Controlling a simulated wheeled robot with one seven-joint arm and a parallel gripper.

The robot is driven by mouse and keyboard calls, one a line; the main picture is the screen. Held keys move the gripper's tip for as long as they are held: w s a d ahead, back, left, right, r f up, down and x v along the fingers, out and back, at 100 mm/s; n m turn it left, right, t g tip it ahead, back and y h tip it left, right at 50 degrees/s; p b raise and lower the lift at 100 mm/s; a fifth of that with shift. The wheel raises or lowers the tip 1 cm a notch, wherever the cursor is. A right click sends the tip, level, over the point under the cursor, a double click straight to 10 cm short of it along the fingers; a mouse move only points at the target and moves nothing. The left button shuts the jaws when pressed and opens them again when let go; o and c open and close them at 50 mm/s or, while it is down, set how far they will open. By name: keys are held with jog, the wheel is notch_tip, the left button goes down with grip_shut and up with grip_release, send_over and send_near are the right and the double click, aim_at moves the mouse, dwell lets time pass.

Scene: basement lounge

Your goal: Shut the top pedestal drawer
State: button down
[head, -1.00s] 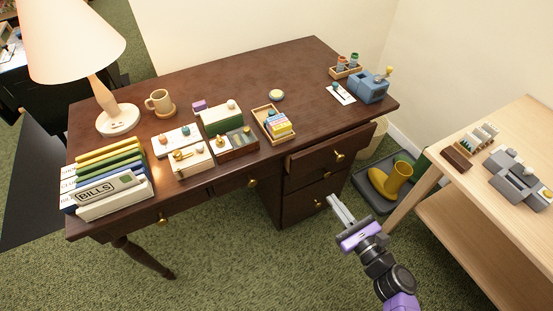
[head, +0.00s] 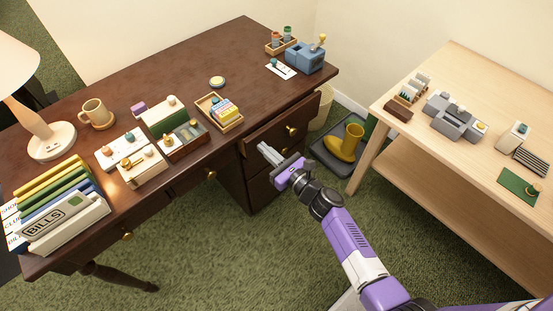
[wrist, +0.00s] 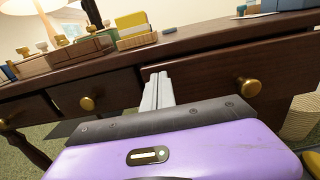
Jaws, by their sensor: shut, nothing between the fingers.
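The top pedestal drawer (head: 270,134) is a dark brown wooden front with a brass knob (head: 291,130), at the right end of the desk (head: 185,72). Its front juts a little out from the desk. My gripper (head: 264,148) is shut and empty, with its fingers pointing at the left part of this drawer front. In the wrist view the pale fingers (wrist: 157,88) overlap the drawer's left end, left of its knob (wrist: 249,87). I cannot tell whether they touch it. My gripper partly hides the lower pedestal.
The desktop bears a lamp (head: 50,138), a mug (head: 97,114), binders, small trays and a blue device (head: 305,57). A light wooden bench (head: 420,145) is at the right. Carpet before the desk is clear.

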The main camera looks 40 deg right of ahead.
aim_at(255, 140)
jog(key=shift+w, duration=0.95)
jog(key=w+b, duration=0.2)
jog(key=w, duration=0.2)
jog(key=shift+a+f, duration=0.1)
jog(key=shift+f, duration=0.05)
jog(key=shift+w+r, duration=0.3)
jog(key=shift+s, duration=0.1)
